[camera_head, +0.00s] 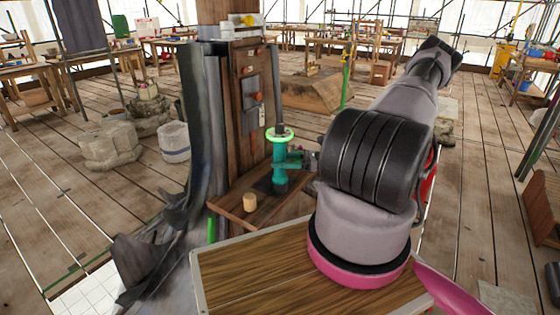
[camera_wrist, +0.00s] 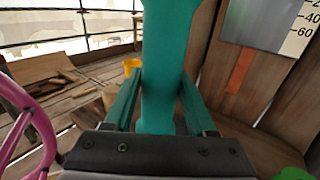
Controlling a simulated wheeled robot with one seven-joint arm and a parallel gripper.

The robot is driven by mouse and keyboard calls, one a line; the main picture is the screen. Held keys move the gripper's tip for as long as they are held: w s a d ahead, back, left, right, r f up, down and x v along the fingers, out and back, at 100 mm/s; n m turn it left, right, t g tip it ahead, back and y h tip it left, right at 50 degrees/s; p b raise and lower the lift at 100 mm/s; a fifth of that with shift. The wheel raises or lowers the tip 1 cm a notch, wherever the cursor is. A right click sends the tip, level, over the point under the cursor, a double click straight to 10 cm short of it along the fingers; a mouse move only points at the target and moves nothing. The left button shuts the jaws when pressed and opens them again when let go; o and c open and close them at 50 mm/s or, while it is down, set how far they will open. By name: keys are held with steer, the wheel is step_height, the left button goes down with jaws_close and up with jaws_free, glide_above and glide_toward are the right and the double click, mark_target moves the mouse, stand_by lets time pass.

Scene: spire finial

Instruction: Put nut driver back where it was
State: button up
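A teal upright tool (camera_head: 279,172), which I take to be the nut driver, is at the small wooden shelf on the post, with a pale, green-edged ring (camera_head: 280,134) at its top. Its lower end is over a dark patch on the shelf; I cannot tell whether it touches. My gripper (camera_head: 292,159) reaches it from the right. In the wrist view, the tool's teal shaft (camera_wrist: 165,60) stands between the two teal fingers of my gripper (camera_wrist: 161,80), which appear closed against both sides.
A wood-topped surface (camera_head: 250,272) lies in front. Open plank floor is around.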

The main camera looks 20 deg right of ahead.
steer(key=shift+o, duration=1.2)
steer(key=shift+r, duration=0.2)
steer(key=v, duration=1.2)
